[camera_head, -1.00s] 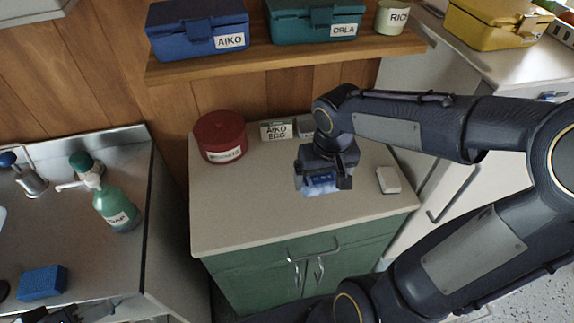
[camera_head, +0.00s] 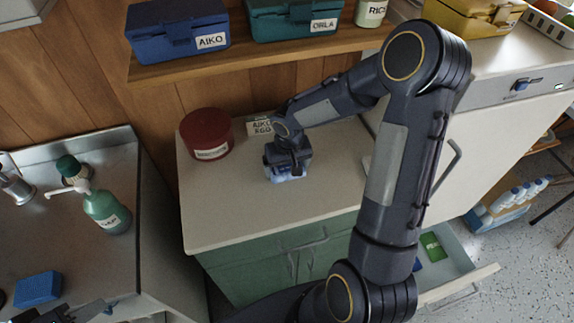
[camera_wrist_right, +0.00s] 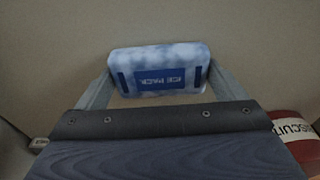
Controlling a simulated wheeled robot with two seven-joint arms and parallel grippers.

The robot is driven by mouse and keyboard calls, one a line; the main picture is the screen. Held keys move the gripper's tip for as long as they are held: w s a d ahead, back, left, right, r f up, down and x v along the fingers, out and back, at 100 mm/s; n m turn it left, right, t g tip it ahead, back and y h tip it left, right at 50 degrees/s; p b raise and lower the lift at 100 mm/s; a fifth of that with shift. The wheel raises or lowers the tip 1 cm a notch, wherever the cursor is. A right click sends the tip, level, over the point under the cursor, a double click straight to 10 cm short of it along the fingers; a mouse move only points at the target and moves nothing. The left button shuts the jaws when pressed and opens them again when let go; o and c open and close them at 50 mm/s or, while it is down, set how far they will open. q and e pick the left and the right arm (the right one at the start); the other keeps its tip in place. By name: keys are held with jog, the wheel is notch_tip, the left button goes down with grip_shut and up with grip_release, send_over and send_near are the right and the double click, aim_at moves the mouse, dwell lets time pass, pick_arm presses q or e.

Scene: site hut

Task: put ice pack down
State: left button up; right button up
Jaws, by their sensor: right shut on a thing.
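The ice pack (camera_wrist_right: 160,56) is a pale blue and white block with a dark blue label. In the right wrist view it sits between the two fingers of my right gripper (camera_wrist_right: 158,78), which is shut on it. In the head view the right gripper (camera_head: 287,170) points down over the beige countertop (camera_head: 225,215), with the ice pack (camera_head: 290,175) low at its tip. I cannot tell whether the pack touches the surface. A dark part at the bottom left edge looks like my left gripper (camera_head: 75,315); its fingers are unclear.
A red round tin (camera_head: 207,135) stands left of the ice pack. A small labelled box (camera_head: 260,127) is behind it, near the wall. The shelf (camera_head: 270,58) with lunch boxes hangs above. The counter's front left is clear. An open drawer (camera_head: 462,285) shows at lower right.

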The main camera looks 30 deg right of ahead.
jog(key=shift+f+b, duration=0.2)
jog(key=shift+b, duration=0.1)
jog(key=o, duration=0.8)
jog(key=shift+r, duration=0.1)
jog(key=shift+c, duration=0.2)
